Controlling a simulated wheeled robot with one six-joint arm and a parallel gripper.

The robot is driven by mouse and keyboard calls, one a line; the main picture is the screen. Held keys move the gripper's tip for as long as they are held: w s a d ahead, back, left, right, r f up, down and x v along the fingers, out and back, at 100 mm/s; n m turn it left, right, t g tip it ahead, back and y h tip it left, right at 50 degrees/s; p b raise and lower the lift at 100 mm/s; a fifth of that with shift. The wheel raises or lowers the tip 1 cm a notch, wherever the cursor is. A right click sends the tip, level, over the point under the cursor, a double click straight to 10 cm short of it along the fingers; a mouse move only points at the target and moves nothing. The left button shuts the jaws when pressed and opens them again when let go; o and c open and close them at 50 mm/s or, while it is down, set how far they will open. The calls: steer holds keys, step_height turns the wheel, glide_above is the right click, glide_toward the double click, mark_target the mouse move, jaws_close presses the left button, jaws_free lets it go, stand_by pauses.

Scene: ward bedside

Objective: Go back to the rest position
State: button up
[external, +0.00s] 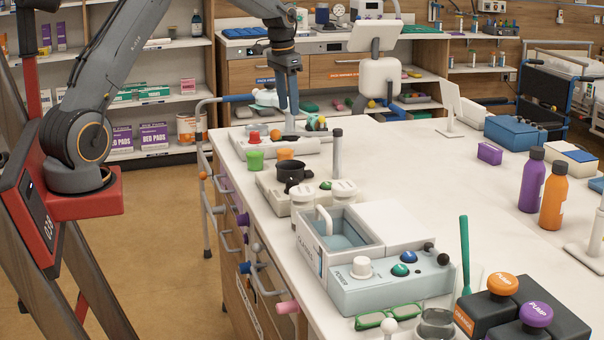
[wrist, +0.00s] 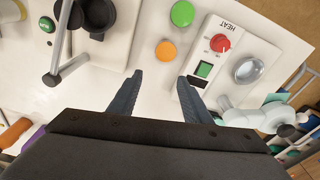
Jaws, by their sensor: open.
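My gripper (external: 289,98) hangs from my arm above the far left part of the white counter (external: 400,160), with its fingers pointing down. In the wrist view its two dark fingers (wrist: 158,97) are spread apart with nothing between them. Below and beyond the fingers, the wrist view shows an orange round thing (wrist: 166,50) and a green round thing (wrist: 182,14) on the counter. A white heater panel marked HEAT (wrist: 232,62), with a red knob and a green switch, lies close to the right finger. No rest stand or mark is visible.
A black pot (external: 291,172), a green cup (external: 255,159) and an upright grey post (external: 337,155) stand near my gripper. A box with a POWER knob (external: 385,290) is nearer the front. Purple (external: 532,180) and orange (external: 553,195) bottles stand at right. The counter's middle is clear.

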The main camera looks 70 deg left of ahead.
steer(key=d+m+t, duration=0.1)
steer(key=d, duration=2.2)
steer(key=s+d+f, duration=0.4)
steer(key=s+d, duration=0.5)
steer(key=s, duration=0.2)
steer(key=s+d+f+m+g+b, duration=0.1)
steer(key=s+d+f, duration=0.4)
steer(key=s+d, duration=0.3)
steer(key=s, duration=0.4)
steer(key=shift+d, duration=0.4)
steer(key=shift+s, duration=0.1)
